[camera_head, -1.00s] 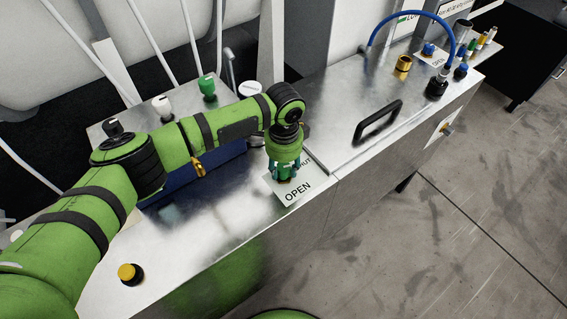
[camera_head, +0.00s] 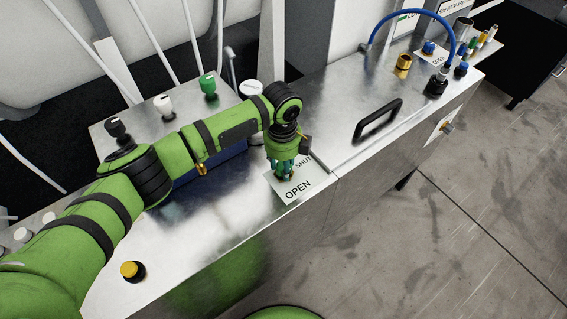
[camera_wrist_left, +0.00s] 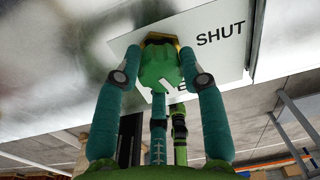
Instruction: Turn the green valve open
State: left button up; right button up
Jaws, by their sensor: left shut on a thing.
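The green valve (camera_wrist_left: 160,66) shows in the left wrist view as a rounded green knob with a brass-coloured base, in front of a white label plate. My left gripper (camera_wrist_left: 160,72) is shut on it, with one teal finger on each side. In the head view my left gripper (camera_head: 284,172) points down at the label plate (camera_head: 299,196), which reads OPEN at its near side and SHUT at its far side. The fingers hide most of the valve there. The valve's pointer direction cannot be made out. My right gripper is not in view.
A black handle (camera_head: 378,119) stands on the steel top to the right. A yellow button (camera_head: 132,270) is at the near left. Green (camera_head: 208,84) and white (camera_head: 163,104) knobs stand behind my arm. A blue hose (camera_head: 412,14) arches at the back right.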

pick_arm(q)
jog(key=shift+s+f+m, duration=0.1)
jog(key=shift+m, duration=1.5)
jog(key=o, duration=1.1)
jog(key=shift+o, duration=0.2)
jog(key=shift+d, duration=0.1)
jog(key=shift+r, duration=0.4)
notch_tip(320, 180, up, 11)
jog(key=shift+r, duration=0.15)
